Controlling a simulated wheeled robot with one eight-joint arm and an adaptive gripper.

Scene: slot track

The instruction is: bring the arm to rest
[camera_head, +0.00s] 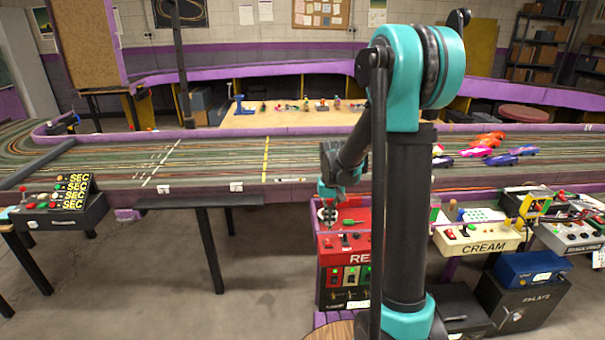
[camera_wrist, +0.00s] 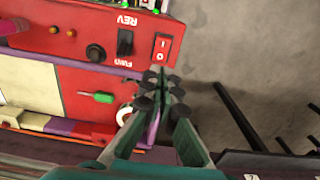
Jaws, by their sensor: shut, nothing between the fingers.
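My arm, teal and black, rises at the right of centre in the head view and hides part of the track and bench behind it. My gripper (camera_head: 329,212) hangs at the end of the bent arm, over the left part of the red control box (camera_head: 330,255). In the wrist view my gripper (camera_wrist: 162,92) is shut and empty, its fingertips together. Below it lie the red panel (camera_wrist: 70,65), a red rocker switch (camera_wrist: 168,45) and a black switch (camera_wrist: 125,42). I cannot tell whether the fingertips touch anything.
The slot track (camera_head: 215,160) runs across the view, with several toy cars (camera_head: 487,140) at the right. A cream control box (camera_head: 480,238) stands right of my arm. A black box with SEC labels (camera_head: 62,205) is at the left. The grey floor (camera_head: 170,280) at front left is clear.

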